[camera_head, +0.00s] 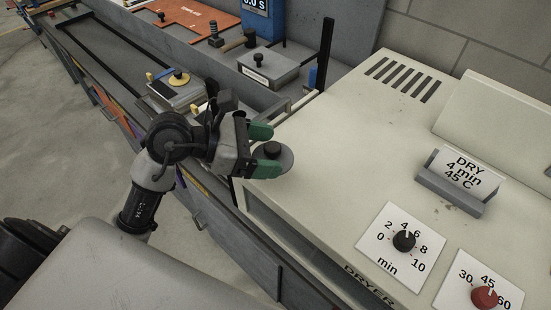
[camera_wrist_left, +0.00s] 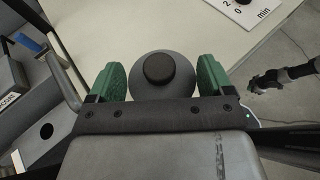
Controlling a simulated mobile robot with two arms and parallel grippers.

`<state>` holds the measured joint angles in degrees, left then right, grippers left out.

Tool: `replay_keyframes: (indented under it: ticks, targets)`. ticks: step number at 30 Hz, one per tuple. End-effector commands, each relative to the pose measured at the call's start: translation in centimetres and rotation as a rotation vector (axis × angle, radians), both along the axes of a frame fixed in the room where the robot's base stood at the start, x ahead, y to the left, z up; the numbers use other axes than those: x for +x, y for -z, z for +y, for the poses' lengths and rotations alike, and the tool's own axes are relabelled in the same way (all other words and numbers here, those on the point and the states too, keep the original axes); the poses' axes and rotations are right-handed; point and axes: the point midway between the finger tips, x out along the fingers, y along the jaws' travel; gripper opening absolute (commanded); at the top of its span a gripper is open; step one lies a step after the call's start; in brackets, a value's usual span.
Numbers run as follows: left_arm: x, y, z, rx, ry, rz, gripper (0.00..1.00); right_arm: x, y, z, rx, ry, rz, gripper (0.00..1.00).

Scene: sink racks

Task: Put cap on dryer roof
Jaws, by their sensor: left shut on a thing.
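The cap (camera_head: 283,158) is a grey disc with a black knob on top. My left gripper (camera_head: 263,151) has green fingers and is shut on the cap. In the left wrist view the cap (camera_wrist_left: 160,75) sits between the two fingers. It is over the left edge of the dryer's cream roof (camera_head: 345,130); I cannot tell whether it touches the roof. The roof also shows beyond the cap in the left wrist view (camera_wrist_left: 105,30). A dark gripper, apparently my right one (camera_wrist_left: 264,82), is small at the right of that view; its jaws are unclear.
On the roof stand a "DRY 4 min 45 C" card holder (camera_head: 449,188) and a vent grille (camera_head: 402,78). Dials (camera_head: 404,240) are at the front. Left of the dryer are a thin upright post (camera_head: 325,55) and a grey box with a black knob (camera_head: 268,68). The middle roof is clear.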

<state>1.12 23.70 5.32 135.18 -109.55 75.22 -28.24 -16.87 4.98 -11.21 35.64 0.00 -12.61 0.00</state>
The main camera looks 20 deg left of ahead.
Motion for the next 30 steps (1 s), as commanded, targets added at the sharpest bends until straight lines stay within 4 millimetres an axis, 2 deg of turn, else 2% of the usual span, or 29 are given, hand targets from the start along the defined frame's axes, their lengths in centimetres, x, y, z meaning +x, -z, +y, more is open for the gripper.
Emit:
replay_keyframes:
  ticks: [3, 7, 10, 18, 29, 30]
  targets:
    - [1.8, 0.8, -0.4, -0.003, -0.001, 0.003, 0.58, -0.4, -0.9, 0.4, 0.004, 0.001, 0.004, 0.00]
    - [2.9, 1.7, -0.7, -0.001, 0.001, 0.001, 0.58, -0.6, -1.2, 0.8, 0.011, 0.000, 0.007, 0.00]
    - [3.1, 2.3, -0.8, -0.002, 0.001, 0.003, 0.58, -0.6, -1.4, 1.2, 0.015, 0.000, 0.008, 0.00]
    - [3.1, 5.8, -0.7, -0.001, -0.001, 0.002, 0.58, -0.7, -2.5, 1.2, 0.015, -0.003, 0.008, 0.00]
    - [3.1, 6.4, -0.7, 0.002, 0.001, -0.001, 0.58, -0.7, -2.0, 0.5, 0.007, -0.004, 0.010, 0.00]
    - [3.1, 6.4, -0.7, 0.002, 0.002, -0.001, 0.83, -0.7, -2.0, 0.5, 0.006, -0.004, 0.010, 0.00]
